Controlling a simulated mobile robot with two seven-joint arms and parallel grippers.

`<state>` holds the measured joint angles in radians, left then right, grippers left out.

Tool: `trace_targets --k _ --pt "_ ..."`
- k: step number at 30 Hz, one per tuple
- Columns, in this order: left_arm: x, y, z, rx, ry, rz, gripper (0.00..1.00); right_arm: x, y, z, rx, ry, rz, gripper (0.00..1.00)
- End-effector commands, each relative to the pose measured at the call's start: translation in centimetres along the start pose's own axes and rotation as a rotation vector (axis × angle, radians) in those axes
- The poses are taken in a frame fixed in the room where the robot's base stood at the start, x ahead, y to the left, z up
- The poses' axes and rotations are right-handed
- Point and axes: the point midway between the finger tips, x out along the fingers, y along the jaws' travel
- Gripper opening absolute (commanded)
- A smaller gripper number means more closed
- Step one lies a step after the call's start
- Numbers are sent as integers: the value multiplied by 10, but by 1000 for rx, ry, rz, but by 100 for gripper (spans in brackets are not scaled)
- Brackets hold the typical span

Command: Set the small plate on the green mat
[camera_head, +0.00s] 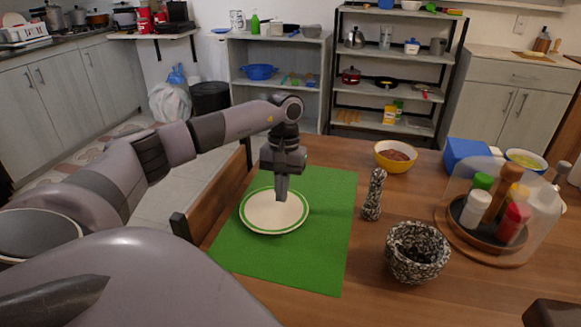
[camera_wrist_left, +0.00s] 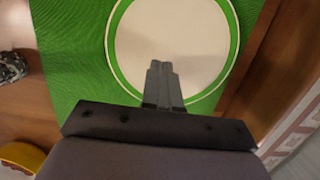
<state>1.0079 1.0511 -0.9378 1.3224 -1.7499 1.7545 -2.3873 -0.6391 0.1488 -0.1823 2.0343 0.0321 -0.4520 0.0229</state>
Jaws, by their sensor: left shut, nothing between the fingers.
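The small plate (camera_head: 268,217), cream with a green ring near its rim, lies flat on the green mat (camera_head: 300,262), towards its left edge. My left gripper (camera_head: 282,196) is shut and empty, its fingertips over the far part of the plate; whether they touch it I cannot tell. In the left wrist view the shut fingers (camera_wrist_left: 162,70) point across the plate (camera_wrist_left: 190,40), and the mat (camera_wrist_left: 70,50) shows around it. My right gripper is not clearly in view; only a dark piece shows at the bottom right corner of the head view.
A clear dome (camera_head: 500,200) covers several spice bottles at the right. A chair (camera_head: 215,200) borders the table's left edge. The mat's right part is clear.

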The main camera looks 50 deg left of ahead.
Motion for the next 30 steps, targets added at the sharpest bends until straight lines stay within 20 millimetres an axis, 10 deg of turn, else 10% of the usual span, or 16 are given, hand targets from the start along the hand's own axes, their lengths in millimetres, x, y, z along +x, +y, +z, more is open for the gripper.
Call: trace_targets --k 30 --pt "-14 1 -82 0 1 3 0 8 1 8 -2 0 -3 43"
